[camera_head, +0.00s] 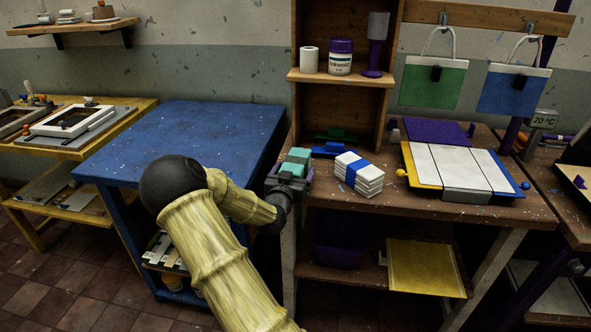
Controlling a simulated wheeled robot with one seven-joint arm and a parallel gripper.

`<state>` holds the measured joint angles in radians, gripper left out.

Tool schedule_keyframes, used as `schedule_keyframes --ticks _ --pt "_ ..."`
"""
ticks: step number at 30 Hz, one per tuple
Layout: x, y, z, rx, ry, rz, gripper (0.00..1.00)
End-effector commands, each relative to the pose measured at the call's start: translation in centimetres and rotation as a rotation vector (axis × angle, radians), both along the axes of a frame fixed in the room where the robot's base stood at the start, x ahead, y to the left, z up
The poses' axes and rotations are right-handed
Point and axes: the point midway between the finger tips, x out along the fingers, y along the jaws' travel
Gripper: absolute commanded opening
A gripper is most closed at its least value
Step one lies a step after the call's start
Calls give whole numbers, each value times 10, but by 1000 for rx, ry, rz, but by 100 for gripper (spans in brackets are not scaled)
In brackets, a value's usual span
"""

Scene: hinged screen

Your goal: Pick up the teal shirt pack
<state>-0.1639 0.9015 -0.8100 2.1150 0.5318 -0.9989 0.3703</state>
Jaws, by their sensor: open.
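The teal shirt pack (297,160) lies at the left end of the brown wooden workbench (420,202), with a darker band across it. My gripper (289,178) is right at the pack's near side and overlaps it in the picture. The gripper is open. It hides the lower part of the pack, and I cannot tell whether the fingers touch it or are around it.
A white pack with a blue band (371,187) lies just right of the teal one. Behind stands a wooden shelf unit (343,79) with a jar (340,62). A board with white panels (466,196) lies further right. The blue table (200,135) at left is clear.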

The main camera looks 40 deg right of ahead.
Motion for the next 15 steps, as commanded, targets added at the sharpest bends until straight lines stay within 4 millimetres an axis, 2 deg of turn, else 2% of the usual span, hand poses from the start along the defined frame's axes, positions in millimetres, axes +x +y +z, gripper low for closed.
schedule_keyframes --ticks 13,15 --pt "0 0 0 1 -1 0 85" --pt "0 0 0 1 -1 0 71"
